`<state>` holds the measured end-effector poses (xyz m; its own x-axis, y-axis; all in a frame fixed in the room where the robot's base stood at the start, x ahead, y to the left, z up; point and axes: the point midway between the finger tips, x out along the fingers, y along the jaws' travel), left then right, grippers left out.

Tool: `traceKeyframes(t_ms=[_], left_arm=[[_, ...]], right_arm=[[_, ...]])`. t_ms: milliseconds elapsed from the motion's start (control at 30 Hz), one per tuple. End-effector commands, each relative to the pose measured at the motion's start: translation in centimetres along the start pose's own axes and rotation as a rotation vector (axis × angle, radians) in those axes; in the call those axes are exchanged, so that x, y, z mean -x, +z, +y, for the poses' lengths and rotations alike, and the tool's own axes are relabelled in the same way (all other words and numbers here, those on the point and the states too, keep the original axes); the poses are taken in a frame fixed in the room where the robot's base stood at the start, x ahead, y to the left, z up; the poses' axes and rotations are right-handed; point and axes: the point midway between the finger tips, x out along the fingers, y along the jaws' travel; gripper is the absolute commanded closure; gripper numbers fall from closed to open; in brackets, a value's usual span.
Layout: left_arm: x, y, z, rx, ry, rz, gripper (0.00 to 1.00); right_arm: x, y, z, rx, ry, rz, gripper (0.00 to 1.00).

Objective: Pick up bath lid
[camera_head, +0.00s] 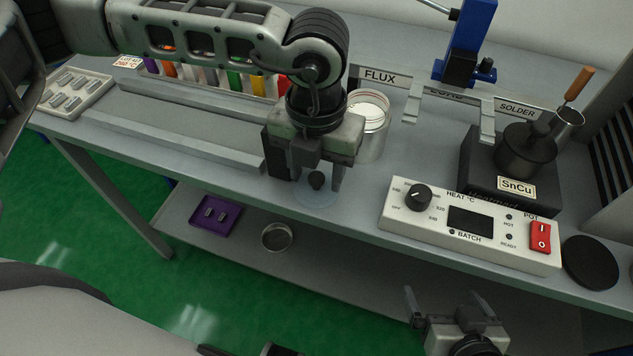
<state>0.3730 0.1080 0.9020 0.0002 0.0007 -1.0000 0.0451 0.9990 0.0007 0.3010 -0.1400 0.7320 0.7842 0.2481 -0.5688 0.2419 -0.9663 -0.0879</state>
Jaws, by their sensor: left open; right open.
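A clear, see-through round lid (316,199) with a small dark knob lies at the bench's front edge, left of the heater control box. I take it to be the bath lid. My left gripper (317,181) points down over it, open, with one finger on each side of the knob. I cannot tell whether the fingers touch the knob. Part of the lid is hidden by the fingers. My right gripper (445,300) is open and empty, low in front of the bench, well right of the lid.
A round clear container (371,140) by the FLUX sign stands behind my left gripper. The control box (470,228) fills the front right, with a dark pot (525,152) behind it and a black disc (590,262) beside it. Metal rails (180,135) lie left.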

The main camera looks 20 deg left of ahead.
Motion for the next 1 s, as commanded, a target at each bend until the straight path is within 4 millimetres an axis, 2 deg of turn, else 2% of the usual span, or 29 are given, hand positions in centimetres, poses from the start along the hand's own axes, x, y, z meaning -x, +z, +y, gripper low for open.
traceKeyframes(t_ms=[133,167,300,333,767,1000], left_arm=[[0.0,0.0,0.0,0.0,0.0,0.0,0.52],[0.0,0.0,0.0,0.0,0.0,0.0,0.58],[0.0,0.0,0.0,0.0,0.0,0.0,0.97],[0.0,0.0,0.0,0.0,0.0,0.0,0.99],[0.4,0.1,-0.1,0.0,-0.001,-0.002,0.99],[3.0,0.1,-0.1,-0.001,-0.002,-0.004,0.99]], right_arm=[[0.0,0.0,0.0,0.001,0.0,0.001,0.0],[0.0,-0.1,0.0,0.001,0.0,0.002,0.0],[0.0,-0.1,0.0,0.001,0.0,0.002,0.0],[0.0,-0.1,0.0,0.001,0.0,0.002,0.0],[0.0,-0.5,0.0,0.002,0.0,0.01,0.0],[0.0,-0.4,0.0,0.001,0.0,0.011,0.0]])
